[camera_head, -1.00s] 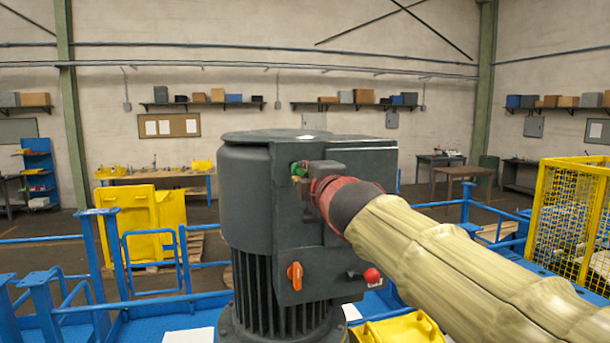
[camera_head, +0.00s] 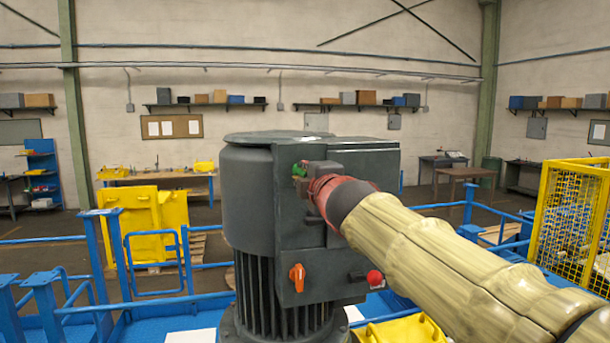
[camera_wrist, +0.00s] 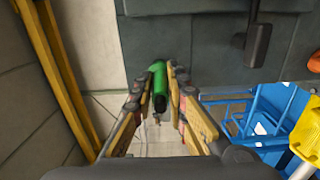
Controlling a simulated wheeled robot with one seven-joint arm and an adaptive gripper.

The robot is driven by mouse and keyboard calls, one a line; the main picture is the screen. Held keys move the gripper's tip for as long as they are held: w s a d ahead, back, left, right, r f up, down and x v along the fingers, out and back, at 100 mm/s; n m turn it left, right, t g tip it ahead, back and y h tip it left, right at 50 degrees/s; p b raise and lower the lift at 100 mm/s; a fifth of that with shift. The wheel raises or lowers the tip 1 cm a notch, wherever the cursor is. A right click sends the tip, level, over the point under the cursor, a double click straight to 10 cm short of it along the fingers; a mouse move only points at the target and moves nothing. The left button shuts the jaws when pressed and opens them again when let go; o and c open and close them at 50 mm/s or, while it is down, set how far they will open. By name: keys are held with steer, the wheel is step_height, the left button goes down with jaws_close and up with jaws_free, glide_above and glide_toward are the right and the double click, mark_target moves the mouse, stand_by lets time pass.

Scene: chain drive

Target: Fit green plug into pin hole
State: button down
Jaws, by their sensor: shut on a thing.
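The green plug (camera_wrist: 157,84) is between the two fingers of my gripper (camera_wrist: 161,76) in the wrist view, and the gripper is shut on it. In the head view the green plug (camera_head: 299,171) shows as a small green spot at the upper left of the dark grey box on the motor (camera_head: 284,210), with my gripper (camera_head: 306,175) just right of it. The pin hole cannot be made out in either view. I cannot tell whether the plug touches anything beyond the fingers.
An orange switch (camera_head: 297,277) and a red knob (camera_head: 375,277) stick out of the box below my gripper. Blue railings (camera_head: 150,263) surround the motor. A yellow mesh cage (camera_head: 570,215) stands at the right. In the wrist view a yellow bar (camera_wrist: 62,85) runs along the left.

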mark_target(301, 171)
steer(key=shift+x, duration=1.55)
steer(key=c, duration=1.7)
jaws_free()
steer(key=v, duration=1.2)
steer(key=shift+w, duration=0.1)
